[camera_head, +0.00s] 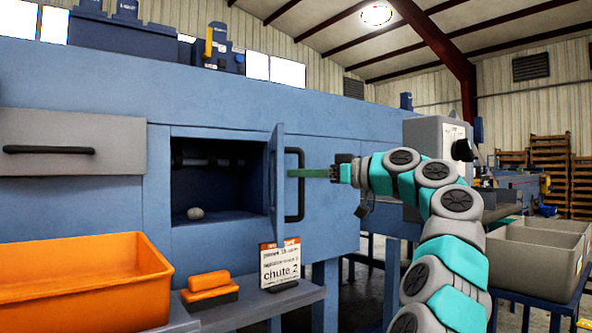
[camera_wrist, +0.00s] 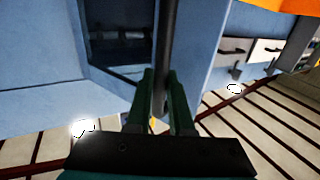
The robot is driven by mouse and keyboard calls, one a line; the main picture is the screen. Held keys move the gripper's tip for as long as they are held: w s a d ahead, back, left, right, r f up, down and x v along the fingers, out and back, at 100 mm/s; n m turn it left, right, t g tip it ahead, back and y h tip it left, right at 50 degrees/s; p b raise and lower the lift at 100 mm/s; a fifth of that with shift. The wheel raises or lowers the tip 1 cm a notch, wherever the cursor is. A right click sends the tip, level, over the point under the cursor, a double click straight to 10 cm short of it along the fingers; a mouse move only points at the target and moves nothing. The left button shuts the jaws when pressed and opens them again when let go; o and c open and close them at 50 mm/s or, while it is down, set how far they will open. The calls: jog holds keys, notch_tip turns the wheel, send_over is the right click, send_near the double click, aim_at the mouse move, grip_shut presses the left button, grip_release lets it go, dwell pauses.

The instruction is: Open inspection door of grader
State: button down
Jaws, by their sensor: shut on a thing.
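The inspection door (camera_head: 277,180) of the blue grader (camera_head: 340,128) stands swung outward, seen nearly edge-on at the right side of a dark opening (camera_head: 215,180). Its black bar handle (camera_head: 301,200) faces right. My gripper (camera_head: 292,173) comes from the right, with its green fingers on the upright bar of the handle. In the wrist view the handle (camera_wrist: 163,50) runs between the two green fingers of my gripper (camera_wrist: 161,108), which are shut on it. A pale potato (camera_head: 195,213) lies inside the opening.
A grey panel with a handle (camera_head: 70,160) is at left. A grey control box (camera_head: 428,135) and grey bins (camera_head: 530,265) are at right.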

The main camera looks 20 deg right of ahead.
jog(key=shift+d+r, duration=0.1)
jog(key=shift+d, duration=0.1)
jog(key=c, duration=0.8)
grip_release()
jog(key=shift+w, duration=0.15)
jog(key=shift+v, duration=3.9)
